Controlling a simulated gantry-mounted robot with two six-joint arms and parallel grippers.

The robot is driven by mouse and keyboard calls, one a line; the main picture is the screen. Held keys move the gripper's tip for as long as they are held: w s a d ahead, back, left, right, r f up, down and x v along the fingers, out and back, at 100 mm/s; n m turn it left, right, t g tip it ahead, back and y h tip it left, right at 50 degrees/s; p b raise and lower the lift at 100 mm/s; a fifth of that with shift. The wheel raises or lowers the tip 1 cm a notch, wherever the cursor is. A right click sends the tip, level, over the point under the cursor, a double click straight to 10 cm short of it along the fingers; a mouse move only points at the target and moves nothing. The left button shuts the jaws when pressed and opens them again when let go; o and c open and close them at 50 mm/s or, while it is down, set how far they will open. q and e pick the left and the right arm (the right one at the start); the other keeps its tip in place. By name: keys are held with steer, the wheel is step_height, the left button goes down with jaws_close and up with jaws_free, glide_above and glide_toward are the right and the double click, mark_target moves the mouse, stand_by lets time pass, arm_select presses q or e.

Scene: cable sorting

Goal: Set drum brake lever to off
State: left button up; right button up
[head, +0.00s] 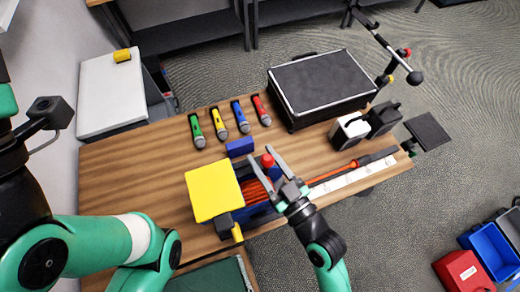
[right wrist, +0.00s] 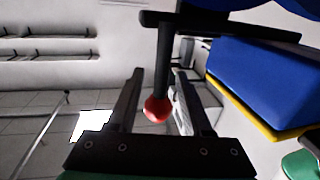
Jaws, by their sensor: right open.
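The cable drum has a yellow side panel (head: 213,190), a blue body and red cable (head: 253,191), and stands at the table's front middle. Its brake lever is a black rod (right wrist: 162,60) with a red knob (right wrist: 157,109); the knob (head: 267,160) also shows in the head view. My right gripper (head: 266,164) is open at the drum's right side. In the right wrist view its fingers (right wrist: 158,74) lie on either side of the lever, with visible gaps. I cannot tell the lever's setting.
Several coloured microphones (head: 221,124) and a blue block (head: 240,147) lie behind the drum. A black case (head: 322,84) stands at the back right. A red-and-black tool (head: 350,167) lies on a white strip right of my gripper. The table's left part (head: 130,175) is clear.

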steer(key=shift+x, duration=0.95)
jaws_close()
steer(key=shift+r, duration=0.1)
stand_by(0.6)
